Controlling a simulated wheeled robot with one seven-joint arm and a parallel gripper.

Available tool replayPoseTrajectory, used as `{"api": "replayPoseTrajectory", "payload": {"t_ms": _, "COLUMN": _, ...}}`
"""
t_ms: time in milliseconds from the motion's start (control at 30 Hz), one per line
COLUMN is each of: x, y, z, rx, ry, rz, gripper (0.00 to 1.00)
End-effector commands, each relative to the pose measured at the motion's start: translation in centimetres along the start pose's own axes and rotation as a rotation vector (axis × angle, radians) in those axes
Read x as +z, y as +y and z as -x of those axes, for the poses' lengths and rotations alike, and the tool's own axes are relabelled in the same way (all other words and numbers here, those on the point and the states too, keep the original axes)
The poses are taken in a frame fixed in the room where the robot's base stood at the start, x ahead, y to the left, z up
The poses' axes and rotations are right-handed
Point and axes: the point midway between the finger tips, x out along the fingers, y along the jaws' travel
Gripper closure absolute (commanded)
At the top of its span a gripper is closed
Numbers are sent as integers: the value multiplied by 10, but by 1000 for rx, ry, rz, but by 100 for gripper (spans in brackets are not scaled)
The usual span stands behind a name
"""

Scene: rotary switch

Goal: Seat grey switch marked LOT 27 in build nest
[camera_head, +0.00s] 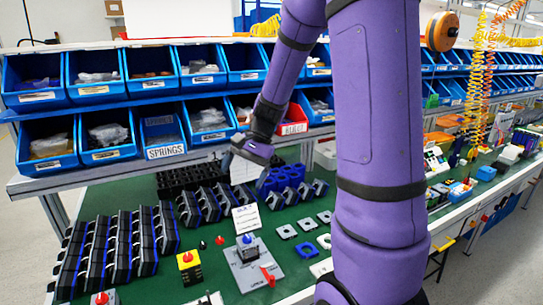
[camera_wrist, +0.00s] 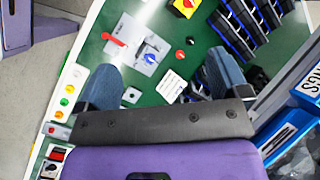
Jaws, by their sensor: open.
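A grey plate with a red lever (camera_head: 268,276) stands at the front middle of the green bench and looks like the build nest. A small grey block with a blue knob (camera_head: 247,240) sits on it; it also shows in the wrist view (camera_wrist: 151,58). I cannot tell if this block is the switch; no LOT 27 marking is readable. Loose grey square pieces (camera_head: 286,231) lie to its right. My gripper (camera_head: 247,172) is above the bench, behind the plate, near the rows of parts. In the wrist view its two fingers (camera_wrist: 160,65) are wide apart with nothing between them.
Racks of black parts (camera_head: 115,245) fill the left of the bench. A yellow box with a red knob (camera_head: 188,262) stands left of the plate. A white card (camera_head: 246,218) stands behind it. Blue bins (camera_head: 148,135) and a red bin (camera_head: 291,127) line the back.

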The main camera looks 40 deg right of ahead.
Motion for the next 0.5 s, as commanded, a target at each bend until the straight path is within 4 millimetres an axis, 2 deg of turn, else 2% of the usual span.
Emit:
{"api": "replayPoseTrajectory", "payload": {"t_ms": 33, "x": 18, "y": -2, "z": 10, "rx": 9, "ry": 27, "rz": 63, "gripper": 7}}
{"api": "replayPoseTrajectory", "payload": {"t_ms": 200, "x": 69, "y": -1, "z": 34, "rx": 57, "ry": 112, "rz": 269, "gripper": 7}}
{"api": "replayPoseTrajectory", "payload": {"t_ms": 500, "x": 148, "y": 20, "z": 69, "rx": 138, "ry": 287, "rz": 618, "gripper": 7}}
